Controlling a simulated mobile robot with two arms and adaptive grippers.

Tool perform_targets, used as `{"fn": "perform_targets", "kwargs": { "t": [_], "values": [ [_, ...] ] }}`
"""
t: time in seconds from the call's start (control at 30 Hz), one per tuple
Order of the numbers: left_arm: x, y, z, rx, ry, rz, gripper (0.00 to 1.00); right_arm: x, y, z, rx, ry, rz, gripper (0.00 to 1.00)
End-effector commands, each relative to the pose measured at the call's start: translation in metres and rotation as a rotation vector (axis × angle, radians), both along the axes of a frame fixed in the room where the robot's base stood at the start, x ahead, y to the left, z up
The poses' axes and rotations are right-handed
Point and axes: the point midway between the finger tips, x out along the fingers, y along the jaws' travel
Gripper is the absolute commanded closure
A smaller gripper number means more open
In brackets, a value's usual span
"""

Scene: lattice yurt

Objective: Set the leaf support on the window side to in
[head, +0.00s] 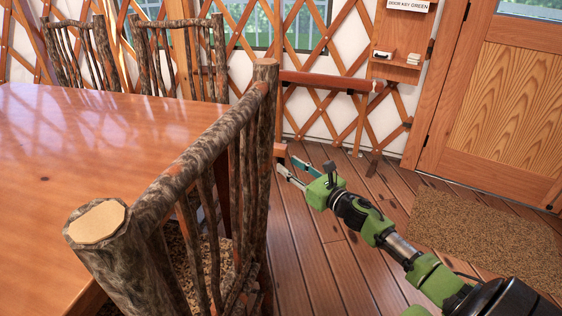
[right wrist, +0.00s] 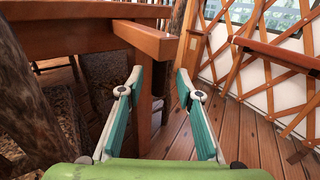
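A wooden leaf support (right wrist: 145,38) sticks out from under the edge of the table (right wrist: 55,38) in the right wrist view. Its squared end lies beyond and above the gap between my right fingertips, apparently without contact. In the head view a small wooden end (head: 280,150) shows past the chair post. My right gripper (head: 286,168) is open and empty, its teal-padded fingers (right wrist: 159,78) spread and pointing toward the support. My left gripper is out of view.
A rough log chair (head: 255,160) stands close left of my right gripper and hides part of the table edge. A wooden wall rail (head: 325,82) is behind. Floor is clear around the gripper; a brown doormat (head: 485,240) lies by the door (head: 500,110).

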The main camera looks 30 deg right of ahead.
Motion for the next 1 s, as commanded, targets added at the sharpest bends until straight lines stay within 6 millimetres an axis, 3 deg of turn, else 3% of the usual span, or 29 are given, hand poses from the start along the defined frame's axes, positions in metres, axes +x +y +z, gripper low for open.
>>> {"fn": "perform_targets", "kwargs": {
  "t": [0.3,0.77,0.9,1.0],
  "values": [
    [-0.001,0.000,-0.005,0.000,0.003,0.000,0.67,0.039,0.004,0.000,0.001,-0.001,-0.002,0.68],
    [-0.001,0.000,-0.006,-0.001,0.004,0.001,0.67,0.048,0.006,0.000,0.000,0.001,-0.001,0.68],
    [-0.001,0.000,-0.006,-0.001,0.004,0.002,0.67,0.048,0.006,0.000,0.000,0.000,-0.001,0.99],
    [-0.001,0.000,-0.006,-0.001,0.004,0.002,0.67,0.048,0.006,0.000,0.000,0.000,-0.001,1.00]
  ]
}}
